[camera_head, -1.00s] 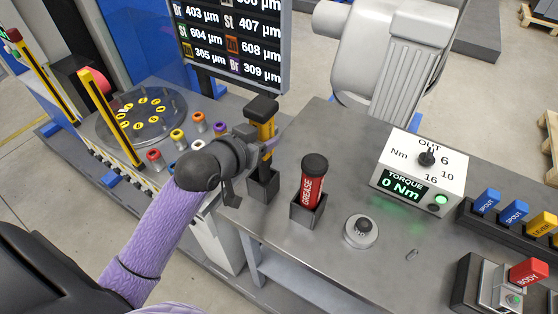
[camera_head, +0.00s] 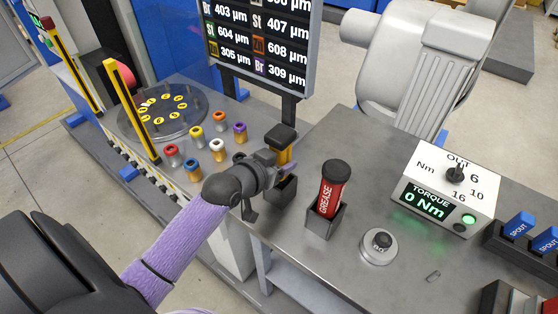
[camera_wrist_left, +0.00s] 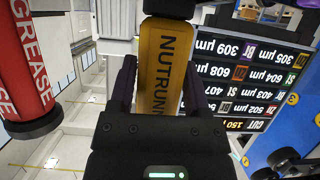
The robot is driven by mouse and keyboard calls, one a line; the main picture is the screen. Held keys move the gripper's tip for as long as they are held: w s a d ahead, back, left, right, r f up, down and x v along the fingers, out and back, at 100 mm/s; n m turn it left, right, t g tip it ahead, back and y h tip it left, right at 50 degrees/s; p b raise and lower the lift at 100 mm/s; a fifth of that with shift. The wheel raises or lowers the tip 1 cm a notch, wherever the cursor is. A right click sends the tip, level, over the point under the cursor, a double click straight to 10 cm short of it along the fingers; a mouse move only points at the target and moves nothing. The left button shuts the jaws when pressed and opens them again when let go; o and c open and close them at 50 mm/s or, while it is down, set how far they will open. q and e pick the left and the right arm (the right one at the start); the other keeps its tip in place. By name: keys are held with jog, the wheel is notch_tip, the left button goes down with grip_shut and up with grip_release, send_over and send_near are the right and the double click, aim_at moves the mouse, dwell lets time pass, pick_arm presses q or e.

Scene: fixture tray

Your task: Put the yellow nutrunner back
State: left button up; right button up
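The yellow nutrunner (camera_head: 285,156) with a black cap stands upright at the left end of the grey bench. Its lower end is down in a dark square holder (camera_head: 284,192); how deep it sits is hidden. My left gripper (camera_head: 277,164) is shut on its yellow body from the left. In the left wrist view the nutrunner (camera_wrist_left: 163,62), lettered NUTRUNNER, stands between the two dark fingers of the gripper (camera_wrist_left: 160,88), which appear to touch its sides. My right gripper is not in view.
A red grease tube (camera_head: 331,190) stands in its own holder just right of the nutrunner. A round dial (camera_head: 379,246) and a torque box (camera_head: 449,187) stand further right. Several coloured cups (camera_head: 217,147) stand left on the grey surface. A display (camera_head: 262,45) rises behind.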

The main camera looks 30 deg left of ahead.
pick_arm(q)
jog(key=shift+o, duration=1.4)
jog(key=shift+s+r, duration=0.1)
jog(key=d+p+v, duration=0.1)
jog(key=p+v, duration=0.2)
jog(key=v, duration=0.9)
jog(key=s+a+f+n+g+y, duration=0.1)
jog(key=s+f+g, duration=0.15)
jog(key=f, duration=0.65)
jog(key=s+a+f+g+y, duration=0.1)
jog(key=s+a+f+g, duration=0.15)
jog(key=f, duration=0.75)
jog(key=s+d+f+m+g, duration=0.1)
jog(key=s+d+f+g, duration=0.3)
jog(key=s+f, duration=0.4)
jog(key=s+d+f+m+g, duration=0.1)
jog(key=s+d+f+g, duration=0.2)
jog(key=s+d+f, duration=0.3)
jog(key=s+f, duration=0.3)
jog(key=s, duration=0.4)
jog(key=shift+s+m+g+h, duration=0.2)
jog(key=shift+m+g+h, duration=0.2)
